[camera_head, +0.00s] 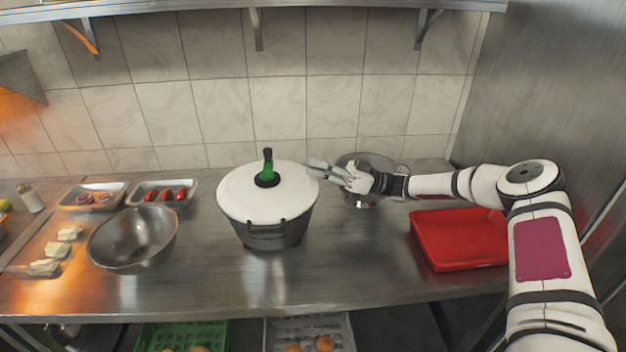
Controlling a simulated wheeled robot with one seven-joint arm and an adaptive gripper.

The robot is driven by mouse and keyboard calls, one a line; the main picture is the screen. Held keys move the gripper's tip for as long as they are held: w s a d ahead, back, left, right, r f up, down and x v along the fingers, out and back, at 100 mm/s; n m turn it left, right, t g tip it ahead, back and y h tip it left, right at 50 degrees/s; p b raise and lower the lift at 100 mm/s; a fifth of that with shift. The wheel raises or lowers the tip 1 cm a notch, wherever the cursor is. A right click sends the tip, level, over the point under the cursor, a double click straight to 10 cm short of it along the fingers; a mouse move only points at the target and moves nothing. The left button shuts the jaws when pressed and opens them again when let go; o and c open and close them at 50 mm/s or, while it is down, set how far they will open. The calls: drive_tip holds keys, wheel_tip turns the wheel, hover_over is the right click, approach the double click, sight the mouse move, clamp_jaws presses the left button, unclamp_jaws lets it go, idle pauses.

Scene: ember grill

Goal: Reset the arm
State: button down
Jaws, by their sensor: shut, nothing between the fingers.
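My gripper (324,168) is shut and empty. It points left, with its fingertips near the right rim of the white lid on a large pot (272,236). I cannot tell whether the fingertips touch the lid or hover above it. My arm reaches in from the right side of the picture, bent at the elbow, and stretches left above the steel counter. The pot's lid (236,191) has a dark knob with a green upright part (267,166).
A round metal vessel (372,158) stands partly hidden behind my gripper. A red tray (429,244) lies below my forearm. A steel bowl (105,240) and two food trays (150,201) (72,205) stand left. A shelf (200,8) hangs above; a steel wall (545,90) closes the right.

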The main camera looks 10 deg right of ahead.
drive_tip(key=f+b+v, duration=0.1)
drive_tip(key=b+v, duration=0.1)
drive_tip(key=v, duration=0.7)
drive_tip(key=s+a+r+m+g+h, duration=0.2)
drive_tip(key=s+a+g+h, duration=0.1)
drive_tip(key=s+a+h, duration=0.25)
drive_tip(key=s+a+r+m+g+h, duration=0.1)
drive_tip(key=s+a+r+g+h, duration=0.2)
drive_tip(key=s+h, duration=0.4)
drive_tip(key=s+d+r+m+t+h, duration=0.4)
drive_tip(key=s+d+r+m+t, duration=0.1)
drive_tip(key=s, duration=0.6)
drive_tip(key=s+d+r+m+t+h, duration=0.5)
drive_tip(key=s+r+m, duration=0.2)
drive_tip(key=s, duration=0.5)
drive_tip(key=shift+r+m, duration=0.35)
drive_tip(key=shift+m, duration=0.15)
